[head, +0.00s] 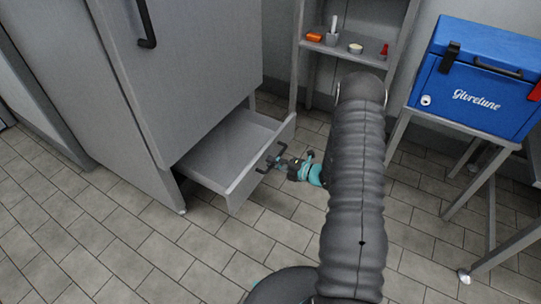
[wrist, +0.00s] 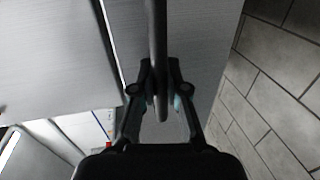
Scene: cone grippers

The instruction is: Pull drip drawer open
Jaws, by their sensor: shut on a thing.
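The drip drawer (head: 217,153) is a grey metal drawer low under the tall grey cabinet (head: 187,75). It stands pulled out, with its empty inside showing in the head view. Its dark bar handle (head: 268,160) is on the front panel. My gripper (head: 281,163) is at this handle, low above the floor. In the wrist view my gripper (wrist: 160,98) has its fingers closed around the dark handle bar (wrist: 158,45), with the grey drawer front (wrist: 200,50) behind it. My arm hides part of the floor right of the drawer.
A grey shelf (head: 345,55) with small items stands behind the drawer. A blue box (head: 478,75) sits on a metal stand at right. The tiled floor (head: 120,240) in front of the drawer and cabinet is clear.

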